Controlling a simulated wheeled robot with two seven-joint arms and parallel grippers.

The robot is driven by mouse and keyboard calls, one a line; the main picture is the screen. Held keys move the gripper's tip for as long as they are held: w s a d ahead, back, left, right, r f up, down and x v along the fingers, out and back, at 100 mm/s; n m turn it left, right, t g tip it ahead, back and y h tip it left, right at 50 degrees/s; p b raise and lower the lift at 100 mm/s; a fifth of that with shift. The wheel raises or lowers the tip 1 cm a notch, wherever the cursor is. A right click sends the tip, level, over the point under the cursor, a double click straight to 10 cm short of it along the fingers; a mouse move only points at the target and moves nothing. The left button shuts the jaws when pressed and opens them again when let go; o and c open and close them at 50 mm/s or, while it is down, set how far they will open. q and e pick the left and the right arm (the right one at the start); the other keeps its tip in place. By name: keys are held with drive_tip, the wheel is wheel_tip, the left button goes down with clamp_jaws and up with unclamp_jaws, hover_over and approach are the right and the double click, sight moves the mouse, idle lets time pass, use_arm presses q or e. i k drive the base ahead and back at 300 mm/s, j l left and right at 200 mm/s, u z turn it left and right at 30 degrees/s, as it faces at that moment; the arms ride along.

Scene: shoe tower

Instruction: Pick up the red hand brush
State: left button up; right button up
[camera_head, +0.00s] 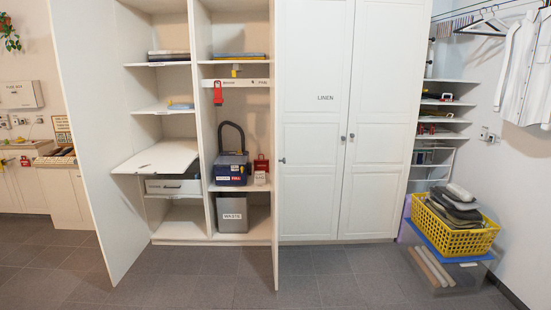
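A small red object (218,93) hangs from the pale rail (238,83) inside the open right compartment of the cupboard. It looks like the red hand brush, but it is too small to make out bristles. It hangs upright near the compartment's left wall, well above the shelf with the blue box. Neither of my grippers shows in this view.
The open cupboard doors (88,130) stick out into the room. A blue box with a black hose (232,172), a dark red item (261,163) and a waste bin (232,213) stand below. A yellow basket (456,238) stands at right. The grey floor (330,280) in front is clear.

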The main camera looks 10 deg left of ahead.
sight(218, 101)
drive_tip(key=i+j+u, duration=0.4)
drive_tip(key=i, duration=0.55)
drive_tip(key=i+u, duration=0.4)
drive_tip(key=i, duration=0.5)
